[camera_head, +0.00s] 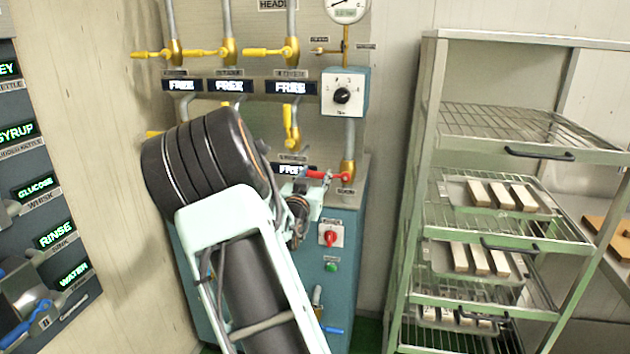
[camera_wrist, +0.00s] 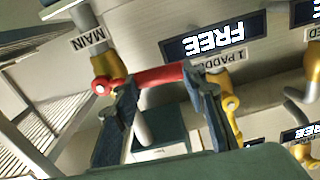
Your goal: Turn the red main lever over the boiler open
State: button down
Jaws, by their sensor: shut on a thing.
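The red main lever (camera_head: 326,175) lies crosswise at the brass main valve (camera_head: 348,168) on a vertical pipe, above the teal boiler cabinet (camera_head: 355,225). My gripper (camera_head: 312,190) reaches it from the front left. In the wrist view the red lever (camera_wrist: 158,76) runs from the brass valve (camera_wrist: 105,72), beside the MAIN label (camera_wrist: 88,40), to between my fingers. My gripper (camera_wrist: 160,84) is shut on the lever, with a dark finger at each side. My arm hides part of the cabinet front in the head view.
Yellow levers (camera_head: 265,52) sit on the neighbouring pipes above the FREE displays (camera_head: 290,87). A dial box (camera_head: 345,92) is above the main valve. A red switch (camera_head: 331,235) is below it. A wire rack (camera_head: 415,200) stands right; a control panel (camera_head: 45,190) is left.

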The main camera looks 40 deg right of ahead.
jog(key=shift+s+d+r+m+b, duration=0.9)
jog(key=shift+s+r+m+b, duration=0.2)
jog(key=shift+m+b, duration=2)
jog(key=shift+s+d+r+m+b, duration=1.1)
jog(key=shift+m+b, duration=1.6)
jog(key=shift+b, duration=0.85)
jog(key=shift+s+d+r+m+b, duration=0.75)
jog(key=shift+s+r+m+b, duration=0.4)
jog(key=shift+m+b, duration=1.95)
jog(key=shift+w+r, duration=0.1)
jog(key=c, duration=1.2)
grip_release()
